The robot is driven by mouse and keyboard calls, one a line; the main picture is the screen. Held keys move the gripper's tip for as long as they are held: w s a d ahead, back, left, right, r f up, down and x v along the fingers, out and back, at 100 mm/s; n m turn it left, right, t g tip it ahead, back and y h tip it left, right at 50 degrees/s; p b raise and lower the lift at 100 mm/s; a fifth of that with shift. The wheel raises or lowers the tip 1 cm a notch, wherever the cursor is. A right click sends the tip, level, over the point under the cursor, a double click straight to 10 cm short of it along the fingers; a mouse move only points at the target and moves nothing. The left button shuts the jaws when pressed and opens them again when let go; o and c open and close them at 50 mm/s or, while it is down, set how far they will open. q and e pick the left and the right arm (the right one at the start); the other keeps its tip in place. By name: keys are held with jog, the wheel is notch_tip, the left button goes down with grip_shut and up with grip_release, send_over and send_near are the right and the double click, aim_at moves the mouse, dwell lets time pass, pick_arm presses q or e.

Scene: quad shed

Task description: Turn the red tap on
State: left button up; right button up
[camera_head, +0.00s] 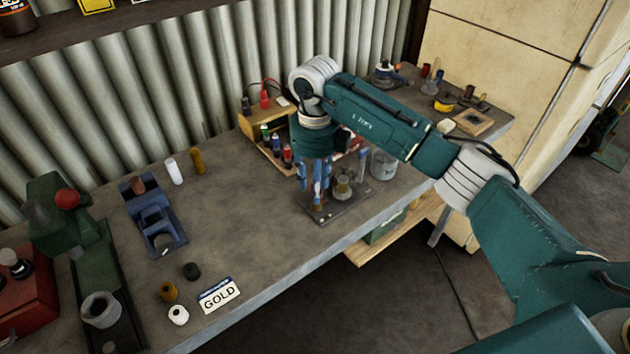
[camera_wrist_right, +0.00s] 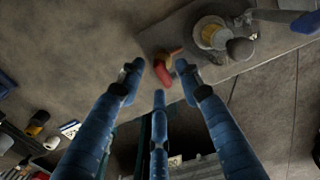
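The red tap (camera_wrist_right: 163,75) shows in the right wrist view as a small red handle beside a brass part, at the edge of a grey base plate (camera_wrist_right: 185,28). My right gripper (camera_head: 314,188) points down over the left part of that plate in the head view. Its blue fingers are spread open in the right wrist view (camera_wrist_right: 159,80), with the red handle showing between and beyond the tips. I cannot tell whether any finger touches it. In the head view the fingers largely hide the tap. My left gripper is in neither view.
A brass-and-metal fitting (camera_head: 342,187) stands on the plate right beside the fingers. A metal can (camera_head: 384,164) and a wooden box of bottles (camera_head: 262,142) stand behind. The bench middle (camera_head: 240,215) is clear.

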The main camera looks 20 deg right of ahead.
jog(key=shift+f, duration=0.3)
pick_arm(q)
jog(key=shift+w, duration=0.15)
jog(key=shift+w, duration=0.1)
pick_arm(e)
grip_shut()
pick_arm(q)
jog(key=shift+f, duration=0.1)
